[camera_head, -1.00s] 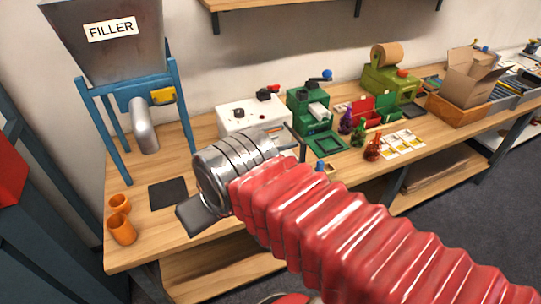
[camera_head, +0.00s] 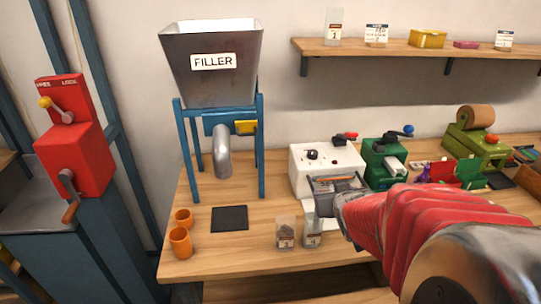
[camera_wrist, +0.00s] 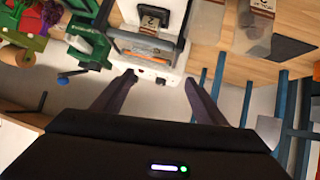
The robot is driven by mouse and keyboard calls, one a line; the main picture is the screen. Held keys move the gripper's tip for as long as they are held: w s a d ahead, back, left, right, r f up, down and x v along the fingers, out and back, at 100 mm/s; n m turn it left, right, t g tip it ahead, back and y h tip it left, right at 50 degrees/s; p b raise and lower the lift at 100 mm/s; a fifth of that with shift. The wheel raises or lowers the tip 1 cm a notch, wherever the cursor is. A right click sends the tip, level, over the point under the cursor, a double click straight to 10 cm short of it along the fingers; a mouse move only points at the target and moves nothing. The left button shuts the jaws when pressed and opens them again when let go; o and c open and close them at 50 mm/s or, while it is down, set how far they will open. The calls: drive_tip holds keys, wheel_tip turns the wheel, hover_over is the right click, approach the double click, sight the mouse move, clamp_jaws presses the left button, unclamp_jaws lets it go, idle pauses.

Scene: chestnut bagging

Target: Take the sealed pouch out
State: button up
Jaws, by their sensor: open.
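The white sealer (camera_head: 325,163) stands on the bench, with a red-tipped lever on top. In the wrist view its grey jaw with an orange strip (camera_wrist: 148,51) shows.
The filler (camera_head: 215,90) stands left of the sealer, with a dark pad (camera_head: 230,218) and orange cups (camera_head: 180,240) before it. A green machine (camera_head: 384,162) is close on the right. A shelf (camera_head: 420,49) hangs above. Bare bench lies between pad and pouches.

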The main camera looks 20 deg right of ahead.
drive_tip(key=d+f+t, duration=0.2)
drive_tip(key=d+f, duration=0.2)
drive_tip(key=d, duration=0.3)
drive_tip(key=shift+s+f+m+t, duration=0.3)
drive_tip(key=shift+s+f+m, duration=0.05)
drive_tip(key=shift+s+m, duration=0.1)
drive_tip(key=shift+x, duration=4.15)
drive_tip(key=shift+w+a, duration=0.1)
drive_tip(key=shift+x, duration=2.7)
drive_tip(key=shift+c, duration=0.6)
